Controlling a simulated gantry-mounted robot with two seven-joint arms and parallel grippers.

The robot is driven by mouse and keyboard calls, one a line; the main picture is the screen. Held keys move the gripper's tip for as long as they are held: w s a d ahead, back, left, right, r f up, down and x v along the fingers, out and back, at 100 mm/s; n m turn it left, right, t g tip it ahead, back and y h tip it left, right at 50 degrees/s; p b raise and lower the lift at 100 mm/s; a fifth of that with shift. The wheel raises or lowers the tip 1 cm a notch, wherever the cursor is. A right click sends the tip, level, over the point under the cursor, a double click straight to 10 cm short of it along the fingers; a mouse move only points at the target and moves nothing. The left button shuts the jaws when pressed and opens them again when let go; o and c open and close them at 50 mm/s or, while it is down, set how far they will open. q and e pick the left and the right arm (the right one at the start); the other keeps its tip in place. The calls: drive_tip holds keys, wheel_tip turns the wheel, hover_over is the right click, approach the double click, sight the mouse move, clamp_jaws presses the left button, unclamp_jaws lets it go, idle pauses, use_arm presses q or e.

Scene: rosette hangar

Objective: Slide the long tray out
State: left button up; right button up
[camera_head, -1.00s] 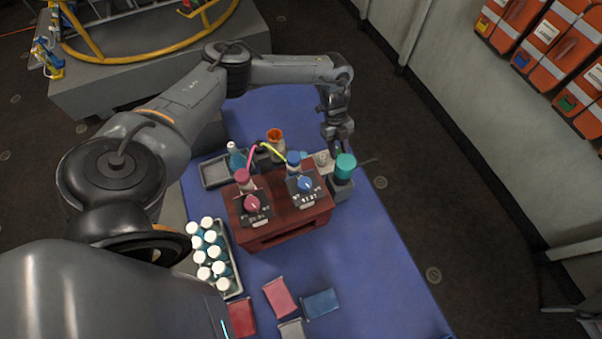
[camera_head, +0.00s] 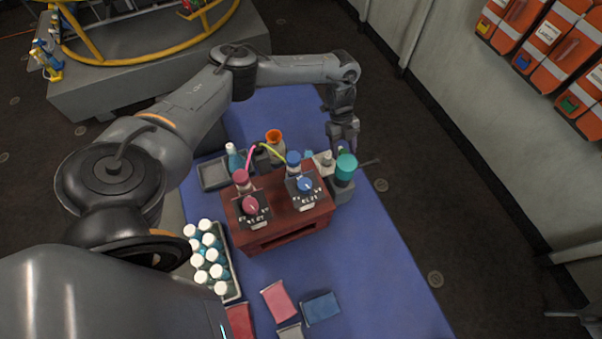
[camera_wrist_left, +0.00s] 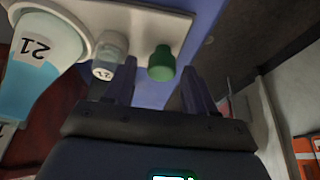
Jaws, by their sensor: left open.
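My left gripper (camera_head: 345,146) is over the far right part of the blue table, beyond the red-brown stand. In the left wrist view its two fingers (camera_wrist_left: 158,88) are apart with nothing between them. A green-capped item (camera_wrist_left: 161,63) and a small clear vial (camera_wrist_left: 107,58) stand on a pale slab (camera_wrist_left: 160,20) just ahead of the fingers. A long narrow tray (camera_head: 236,288) full of white-capped bottles lies at the table's left edge. A shallow grey tray (camera_head: 214,174) lies farther back. I cannot tell which is meant. My right gripper is out of view.
The red-brown stand (camera_head: 280,238) in the middle carries two dial panels and pink and blue caps. A teal-capped bottle (camera_head: 345,170) stands right of it. An orange-mouthed container (camera_head: 274,140) is behind. Coloured packets (camera_head: 321,308) lie in front. The table's right side is clear.

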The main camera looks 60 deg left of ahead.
use_arm(q)
drive_tip(key=shift+r, duration=0.1)
wheel_tip(320, 180, up, 6)
drive_tip(key=p, duration=0.5)
drive_tip(key=shift+f, duration=0.25)
drive_tip(key=shift+r+p, duration=0.65)
drive_tip(key=shift+p, duration=0.2)
